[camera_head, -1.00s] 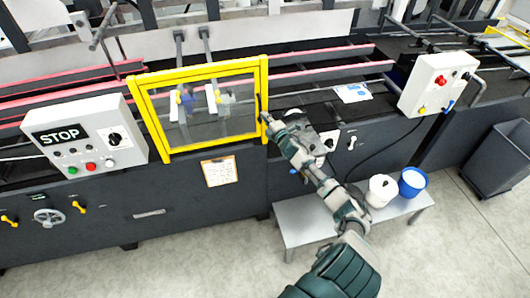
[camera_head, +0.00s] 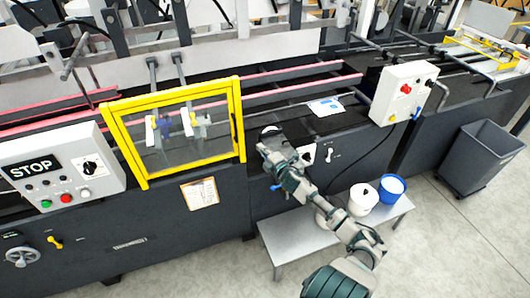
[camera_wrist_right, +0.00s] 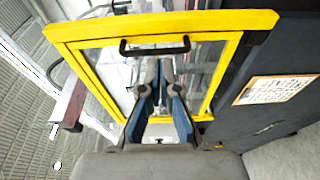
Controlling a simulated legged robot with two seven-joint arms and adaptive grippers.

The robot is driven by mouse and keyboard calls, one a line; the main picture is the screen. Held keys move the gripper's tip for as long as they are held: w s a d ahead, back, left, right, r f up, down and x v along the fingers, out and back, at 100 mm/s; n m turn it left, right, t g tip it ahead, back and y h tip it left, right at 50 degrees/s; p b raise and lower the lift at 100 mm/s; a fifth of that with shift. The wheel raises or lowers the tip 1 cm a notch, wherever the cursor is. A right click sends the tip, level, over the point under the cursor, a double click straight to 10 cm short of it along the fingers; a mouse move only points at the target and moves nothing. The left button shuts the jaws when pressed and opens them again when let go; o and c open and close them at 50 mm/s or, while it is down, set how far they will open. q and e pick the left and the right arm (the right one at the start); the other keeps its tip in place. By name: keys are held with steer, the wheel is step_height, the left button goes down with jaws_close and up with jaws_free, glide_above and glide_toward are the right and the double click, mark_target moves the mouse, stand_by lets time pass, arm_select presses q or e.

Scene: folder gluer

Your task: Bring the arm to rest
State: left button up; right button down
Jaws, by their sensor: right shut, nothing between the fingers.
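My right arm reaches up from the bottom right in the head view, and its gripper (camera_head: 264,150) is in front of the machine, just right of the yellow-framed guard (camera_head: 238,120). The gripper is shut and empty. In the right wrist view its fingers (camera_wrist_right: 160,65) are together, pointing at the guard's clear panel, with the guard's black handle (camera_wrist_right: 155,46) just beyond the tips. The guard (camera_wrist_right: 160,22) looks closed in the head view. My left gripper is not in view.
A low grey bench (camera_head: 285,243) stands below my right arm, with a white tub (camera_head: 362,198) and a blue-rimmed bucket (camera_head: 390,188) on it. A STOP control box (camera_head: 62,168) is on the left, a button box (camera_head: 404,92) on the right. A dark bin (camera_head: 480,158) stands far right.

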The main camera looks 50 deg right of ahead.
steer(key=s+a+f+m+g, duration=0.25)
steer(key=s+f, duration=0.25)
steer(key=f, duration=0.8)
steer(key=s+a+f+m+g, duration=0.1)
steer(key=s+f+m+g, duration=0.3)
steer(key=f, duration=0.9)
steer(key=s+a+f+m+g, duration=0.1)
steer(key=s+a+f, duration=0.1)
steer(key=s+f, duration=0.75)
steer(key=s+a+f+m+g+y+b, duration=0.1)
steer(key=s+a+f+g, duration=0.1)
steer(key=s+a+f, duration=0.55)
steer(key=s+a+f+m+g+y, duration=0.25)
steer(key=s+a+f, duration=0.25)
steer(key=a+f, duration=0.6)
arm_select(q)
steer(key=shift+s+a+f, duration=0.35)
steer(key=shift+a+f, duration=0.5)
arm_select(e)
steer(key=s+a+f+g, duration=0.2)
steer(key=s+a+f, duration=0.3)
steer(key=s+a, duration=0.2)
steer(key=s+a+f+m+g+y, duration=0.1)
steer(key=s+a+f+g, duration=0.1)
steer(key=s+a+f, duration=0.3)
steer(key=shift+s+a, duration=1.65)
steer(key=shift+s, duration=1.55)
